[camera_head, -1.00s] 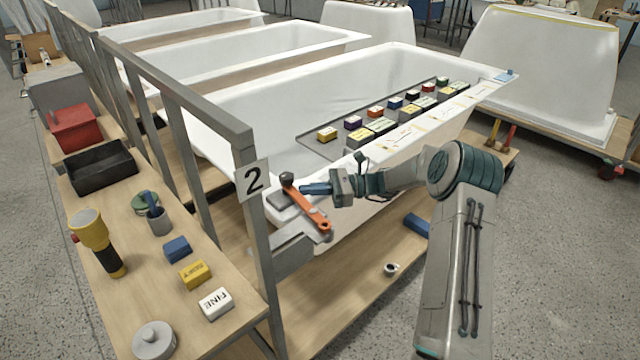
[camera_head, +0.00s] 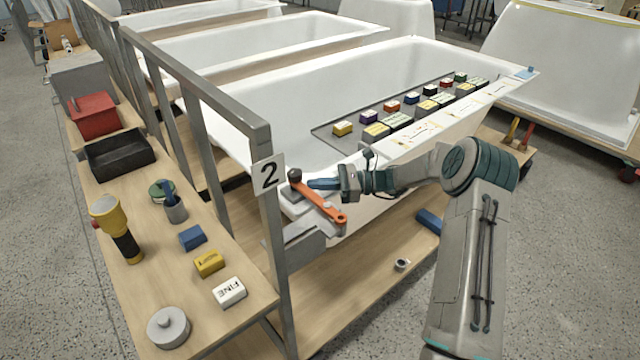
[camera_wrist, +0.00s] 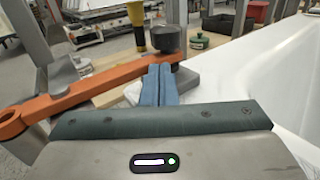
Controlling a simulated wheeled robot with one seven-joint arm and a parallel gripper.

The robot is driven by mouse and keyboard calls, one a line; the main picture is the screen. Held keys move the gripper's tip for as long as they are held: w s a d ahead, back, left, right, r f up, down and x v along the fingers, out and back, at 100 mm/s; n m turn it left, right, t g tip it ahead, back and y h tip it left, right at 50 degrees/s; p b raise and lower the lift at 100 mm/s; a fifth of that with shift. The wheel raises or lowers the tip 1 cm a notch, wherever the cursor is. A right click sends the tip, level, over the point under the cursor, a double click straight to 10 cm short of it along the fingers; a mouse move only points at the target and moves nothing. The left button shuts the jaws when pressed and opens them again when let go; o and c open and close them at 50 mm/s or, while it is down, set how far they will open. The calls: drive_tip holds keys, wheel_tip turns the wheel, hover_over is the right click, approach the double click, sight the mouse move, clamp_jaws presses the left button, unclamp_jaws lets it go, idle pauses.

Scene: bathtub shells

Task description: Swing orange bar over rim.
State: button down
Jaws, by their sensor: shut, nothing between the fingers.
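The orange bar (camera_head: 322,203) lies near the tub corner, beside the post marked 2. It has a round eye at its near end and a dark knob (camera_head: 295,175) at its far end. In the wrist view the bar (camera_wrist: 85,90) runs from lower left to the knob (camera_wrist: 168,40). My gripper (camera_head: 311,184) is shut and empty, its blue fingers close against the bar beside the knob; in the wrist view the fingers (camera_wrist: 158,78) cover part of it. I cannot tell for certain whether they touch. The white tub rim (camera_head: 225,110) runs behind; its near corner is partly hidden.
A grey tray (camera_head: 322,130) of coloured blocks lies along the tub's right side. The grey post (camera_head: 278,235) stands just left of the bar. A wooden bench (camera_head: 150,290) with a torch (camera_head: 117,228), blocks and pots is further left. Open floor lies right of the tub.

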drive_tip(key=shift+a, duration=0.1)
drive_tip(key=w+d, duration=0.2)
drive_tip(key=d, duration=0.1)
drive_tip(key=w+d, duration=0.3)
drive_tip(key=d, duration=0.1)
drive_tip(key=w+d, duration=0.3)
drive_tip(key=d, duration=0.1)
drive_tip(key=shift+w+d+b, duration=0.15)
drive_tip(key=shift+d+b, duration=0.1)
drive_tip(key=shift+b, duration=0.05)
drive_tip(key=shift+r, duration=0.1)
drive_tip(key=s+a+r+n+g+h+p, duration=0.1)
drive_tip(key=s+a+r+n+h+p, duration=0.1)
drive_tip(key=s+a+r+n+h, duration=0.35)
drive_tip(key=s+a+r+n+g+h+p, duration=0.1)
drive_tip(key=s+a+r+n+h+p, duration=0.2)
drive_tip(key=s+r, duration=0.45)
drive_tip(key=s+d+r+n+t+h+p, duration=0.1)
drive_tip(key=s+d+n+h, duration=0.1)
drive_tip(key=s, duration=0.7)
drive_tip(key=s+d+r+n+t+h+p, duration=0.1)
drive_tip(key=s+d+r+n+t+h, duration=0.1)
drive_tip(key=s, duration=0.8)
drive_tip(key=s+d+r+n+t+h+p, duration=0.1)
drive_tip(key=s+d+n+h, duration=0.3)
drive_tip(key=s, duration=0.6)
drive_tip(key=shift+r+n+t+h+p, duration=0.3)
drive_tip(key=shift+n+t+h, duration=0.1)
drive_tip(key=shift+n+h, duration=0.3)
